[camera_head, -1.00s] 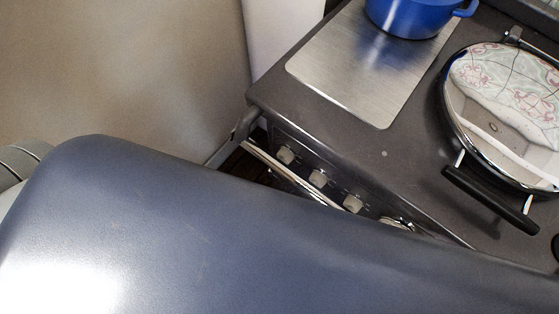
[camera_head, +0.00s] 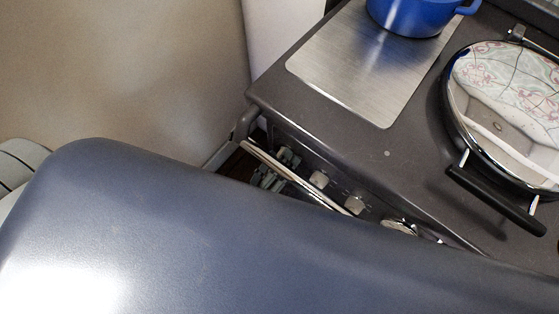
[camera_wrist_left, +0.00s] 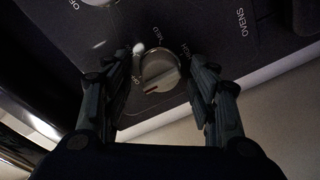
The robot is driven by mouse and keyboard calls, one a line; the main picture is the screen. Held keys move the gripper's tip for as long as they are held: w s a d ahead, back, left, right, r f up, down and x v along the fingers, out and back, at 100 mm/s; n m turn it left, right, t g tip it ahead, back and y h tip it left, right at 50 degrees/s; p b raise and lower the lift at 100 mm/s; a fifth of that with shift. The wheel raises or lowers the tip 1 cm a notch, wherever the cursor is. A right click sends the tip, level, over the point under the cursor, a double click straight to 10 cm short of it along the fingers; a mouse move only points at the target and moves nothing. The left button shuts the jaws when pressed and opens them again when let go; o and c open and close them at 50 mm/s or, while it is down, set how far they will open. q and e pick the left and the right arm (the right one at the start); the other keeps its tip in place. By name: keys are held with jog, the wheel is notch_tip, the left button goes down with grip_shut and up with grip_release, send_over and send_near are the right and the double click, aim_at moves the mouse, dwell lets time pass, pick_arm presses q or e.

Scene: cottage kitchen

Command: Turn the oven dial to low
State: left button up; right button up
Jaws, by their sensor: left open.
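The oven's front panel (camera_head: 335,190) shows in the head view, with a row of pale dials such as the one in the middle (camera_head: 319,179). My left gripper (camera_head: 280,167) is at the far-left end of this row, where it covers the end dial. In the left wrist view a round metallic dial (camera_wrist_left: 158,76) sits between the two open fingers of my left gripper (camera_wrist_left: 160,68). The fingers stand on either side of it; I cannot tell if they touch it. My right gripper is in neither view.
A bright rail (camera_head: 290,174) runs in front of the dials. On the stove top are a blue pot (camera_head: 408,14), a steel plate (camera_head: 365,65) and a round chrome lid (camera_head: 505,110) with a black handle. My large arm link hides the lower head view.

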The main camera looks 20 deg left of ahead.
pick_arm(q)
jog(key=shift+c, duration=0.6)
jog(key=c, duration=1)
jog(key=shift+o, duration=0.2)
jog(key=shift+f+m+t+h+p, duration=0.2)
jog(key=shift+m+p, duration=0.9)
jog(key=shift+m, duration=1.85)
jog(key=shift+r+m+t+h+p, duration=0.15)
jog(key=shift+m+h+p, duration=0.6)
jog(key=shift+m, duration=2.2)
jog(key=shift+s+f+y+p, duration=0.1)
jog(key=shift+y+p, duration=0.2)
jog(key=shift+y, duration=0.05)
